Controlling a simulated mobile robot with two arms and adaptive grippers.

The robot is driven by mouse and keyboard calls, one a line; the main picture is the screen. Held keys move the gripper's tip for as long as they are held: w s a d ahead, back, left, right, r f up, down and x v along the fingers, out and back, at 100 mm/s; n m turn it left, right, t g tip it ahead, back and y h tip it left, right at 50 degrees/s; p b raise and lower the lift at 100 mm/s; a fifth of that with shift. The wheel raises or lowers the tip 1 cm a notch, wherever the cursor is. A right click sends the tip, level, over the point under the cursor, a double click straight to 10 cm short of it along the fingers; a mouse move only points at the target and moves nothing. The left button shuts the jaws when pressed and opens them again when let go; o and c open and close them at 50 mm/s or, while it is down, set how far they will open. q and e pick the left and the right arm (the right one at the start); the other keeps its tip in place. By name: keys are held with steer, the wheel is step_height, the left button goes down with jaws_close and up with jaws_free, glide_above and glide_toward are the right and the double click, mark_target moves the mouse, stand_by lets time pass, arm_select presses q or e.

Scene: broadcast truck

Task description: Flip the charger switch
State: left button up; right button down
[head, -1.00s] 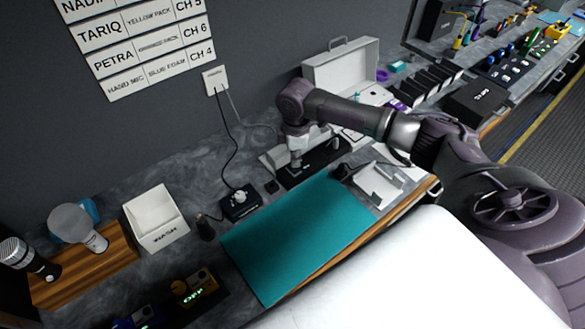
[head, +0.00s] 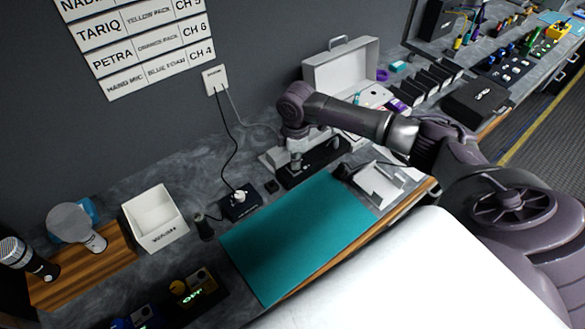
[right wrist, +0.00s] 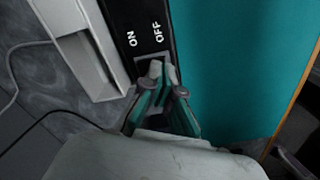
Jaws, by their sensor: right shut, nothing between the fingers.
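The charger (head: 322,160) is a long black unit on the bench, just beyond the teal mat in the head view. In the right wrist view the charger (right wrist: 136,16) carries white ON and OFF labels. A small pale grey switch (right wrist: 155,68) sits below the labels, partly hidden by my fingertips. My right gripper (head: 295,164) points down over the near-left end of the charger. In the wrist view the right gripper (right wrist: 166,88) is shut and empty, its tips right at the switch. I cannot tell whether they touch it or which way it is set. My left gripper is not in view.
The teal mat (head: 300,235) lies clear beside the charger. A pale tray (right wrist: 88,60) stands close on the charger's other side. A black box with a plug (head: 238,205) and cable, a white bin (head: 155,215) and a grey holder (head: 377,186) are nearby.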

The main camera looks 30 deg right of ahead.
steer(key=shift+f, duration=0.6)
steer(key=shift+r, duration=0.15)
step_height(320, 180, up, 7)
steer(key=p, duration=0.7)
stand_by(0.3)
stand_by(0.4)
